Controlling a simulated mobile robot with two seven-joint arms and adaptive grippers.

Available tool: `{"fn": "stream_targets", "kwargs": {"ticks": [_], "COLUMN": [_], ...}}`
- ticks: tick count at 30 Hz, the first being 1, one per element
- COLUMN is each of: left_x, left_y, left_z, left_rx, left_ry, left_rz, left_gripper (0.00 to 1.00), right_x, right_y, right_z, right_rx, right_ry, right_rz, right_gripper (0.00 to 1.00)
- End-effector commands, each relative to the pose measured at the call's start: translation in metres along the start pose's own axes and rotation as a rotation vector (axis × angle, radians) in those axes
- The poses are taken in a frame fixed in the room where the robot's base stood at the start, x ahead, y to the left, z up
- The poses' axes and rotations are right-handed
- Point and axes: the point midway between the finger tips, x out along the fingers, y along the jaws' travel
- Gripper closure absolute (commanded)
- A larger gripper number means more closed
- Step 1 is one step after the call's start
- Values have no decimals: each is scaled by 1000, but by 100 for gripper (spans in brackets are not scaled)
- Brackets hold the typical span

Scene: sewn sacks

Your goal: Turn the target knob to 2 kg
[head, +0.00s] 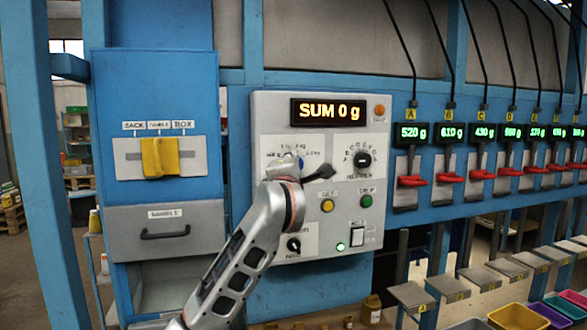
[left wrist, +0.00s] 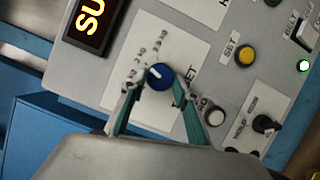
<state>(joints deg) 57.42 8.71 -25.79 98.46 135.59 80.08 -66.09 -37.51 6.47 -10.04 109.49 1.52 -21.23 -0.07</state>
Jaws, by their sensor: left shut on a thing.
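The blue target knob (left wrist: 160,77) sits on a white label plate on the grey control panel (left wrist: 215,75). Its white pointer line slants toward the upper left in the left wrist view, and the small labels around it are too blurred to read surely. My left gripper (left wrist: 155,88) is shut on the knob, with one teal-edged finger on each side. In the head view my left arm comes up from below and covers most of the knob and its scale. My right gripper is in neither view.
The panel also bears a display (head: 328,111) reading "SUM 0 g", a black selector knob (head: 362,159), a yellow button (head: 327,205), a green button (head: 366,201) and a lower black knob (head: 294,245). A blue cabinet with a yellow handle (head: 160,157) stands left; several red levers line the right.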

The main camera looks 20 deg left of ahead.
Motion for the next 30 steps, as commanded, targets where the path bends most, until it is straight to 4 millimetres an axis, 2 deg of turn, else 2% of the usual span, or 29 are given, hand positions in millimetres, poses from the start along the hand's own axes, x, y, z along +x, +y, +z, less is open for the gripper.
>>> {"fn": "stream_targets", "kwargs": {"ticks": [19,20,21,22,30], "left_x": [0,0,0,0,0], "left_y": [0,0,0,0,1], "left_z": [0,0,0,0,0], "left_rx": [52,52,52,52,51], "left_ry": [1,1,1,1,1], "left_rz": [-22,-22,-22,-22,-21], "left_gripper": [91,67,57,53,53], "right_x": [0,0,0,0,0], "right_y": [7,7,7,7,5], "right_z": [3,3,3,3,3], "right_rx": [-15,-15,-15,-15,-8], "right_ry": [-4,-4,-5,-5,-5], "right_rz": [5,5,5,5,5], "right_gripper": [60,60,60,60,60]}}
